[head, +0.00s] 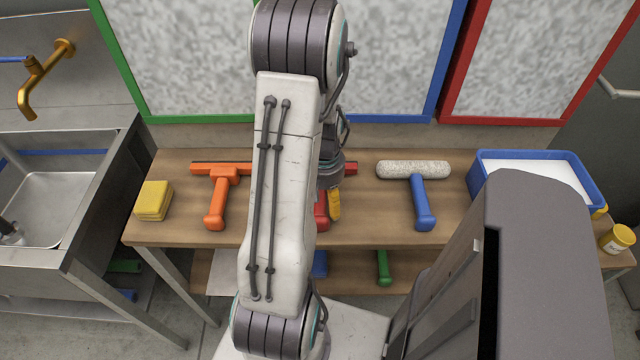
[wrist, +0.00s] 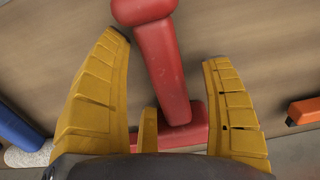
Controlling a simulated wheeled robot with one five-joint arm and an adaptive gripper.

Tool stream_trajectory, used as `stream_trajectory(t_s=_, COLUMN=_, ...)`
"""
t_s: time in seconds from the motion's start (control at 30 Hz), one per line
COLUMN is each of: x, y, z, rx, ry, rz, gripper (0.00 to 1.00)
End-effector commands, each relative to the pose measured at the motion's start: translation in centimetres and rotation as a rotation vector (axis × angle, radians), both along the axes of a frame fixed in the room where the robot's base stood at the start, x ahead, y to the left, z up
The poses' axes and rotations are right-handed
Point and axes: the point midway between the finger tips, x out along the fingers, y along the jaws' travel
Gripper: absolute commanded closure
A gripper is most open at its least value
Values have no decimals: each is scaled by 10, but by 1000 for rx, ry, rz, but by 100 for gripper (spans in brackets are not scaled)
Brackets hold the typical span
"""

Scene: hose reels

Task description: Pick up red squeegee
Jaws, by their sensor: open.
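The red squeegee lies on the wooden table. In the head view my arm hides most of it; the end of its head (head: 351,168) and part of its handle (head: 321,212) show. In the wrist view the red squeegee (wrist: 168,70) has its handle running between my fingers, with its crosspiece near the palm. My gripper (wrist: 166,52) is open, its yellow fingers on either side of the handle with gaps at both sides. In the head view one yellow finger (head: 334,205) shows beside the handle. I cannot tell how far the fingertips are above the table.
An orange squeegee (head: 217,200) lies to the left, with yellow sponges (head: 152,201) beyond it. A paint roller with a blue handle (head: 422,205) lies to the right. A blue tray (head: 480,183) and yellow jar (head: 618,238) are further right. A sink (head: 50,200) is at far left.

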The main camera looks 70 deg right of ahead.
Motion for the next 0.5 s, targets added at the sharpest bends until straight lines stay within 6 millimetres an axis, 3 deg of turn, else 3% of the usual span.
stream_trajectory(t_s=0.43, x=0, y=0, z=-9, rx=-1, ry=0, rz=0, gripper=27)
stream_trajectory(t_s=0.5, x=0, y=0, z=-9, rx=-1, ry=0, rz=0, gripper=34)
